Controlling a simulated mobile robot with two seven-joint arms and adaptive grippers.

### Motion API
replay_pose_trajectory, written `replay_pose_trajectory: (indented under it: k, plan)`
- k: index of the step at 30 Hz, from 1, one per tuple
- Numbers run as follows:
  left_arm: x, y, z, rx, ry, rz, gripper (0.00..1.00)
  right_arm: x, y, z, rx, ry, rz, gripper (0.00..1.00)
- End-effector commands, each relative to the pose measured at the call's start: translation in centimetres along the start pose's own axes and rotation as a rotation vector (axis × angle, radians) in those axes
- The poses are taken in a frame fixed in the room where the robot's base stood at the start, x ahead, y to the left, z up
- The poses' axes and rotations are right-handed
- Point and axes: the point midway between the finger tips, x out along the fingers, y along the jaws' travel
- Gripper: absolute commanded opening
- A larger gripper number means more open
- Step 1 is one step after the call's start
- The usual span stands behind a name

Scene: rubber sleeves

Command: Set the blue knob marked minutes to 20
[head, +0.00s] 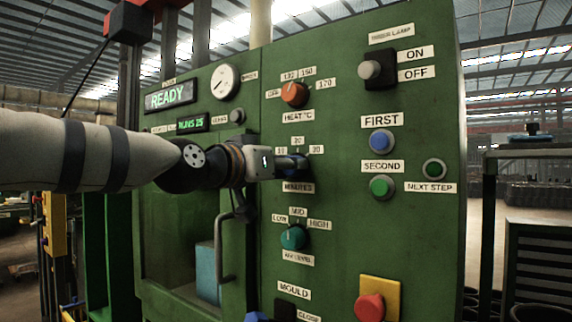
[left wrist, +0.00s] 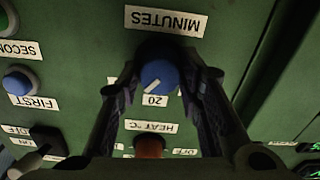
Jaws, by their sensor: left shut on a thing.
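The blue minutes knob (left wrist: 158,76) sits on the green panel between the fingers of my left gripper (left wrist: 160,90) in the left wrist view. That view is upside down. The knob's white pointer line slants towards the 20 label (left wrist: 155,100), slightly off straight. In the head view my left gripper (head: 298,166) reaches the panel above the MINUTES label (head: 298,187) and hides most of the knob. The labels 10, 20 (head: 297,141) and 30 show around it. The gripper is shut on the knob.
The orange heat knob (head: 294,94) is above and the teal knob (head: 293,237) below. The blue FIRST button (head: 382,141) and green SECOND button (head: 381,187) are to the right. A door handle (head: 226,248) stands out below my arm. A small green display (head: 191,124) is hard to read.

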Motion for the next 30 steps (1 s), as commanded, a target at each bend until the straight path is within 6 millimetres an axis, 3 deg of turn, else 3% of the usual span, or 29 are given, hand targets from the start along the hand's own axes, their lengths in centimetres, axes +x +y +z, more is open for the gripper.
replay_pose_trajectory:
  k: [18, 30]
  plan:
    - [-0.1, 0.1, -0.1, -0.483, -0.001, 0.001, 0.05, -1.9, -0.1, -1.4, 0.0, 0.065, -0.003, 0.4]
    - [0.0, 0.1, 0.1, -0.639, -0.002, 0.0, 0.05, -2.1, -0.1, -1.6, 0.0, 0.072, -0.003, 0.4]
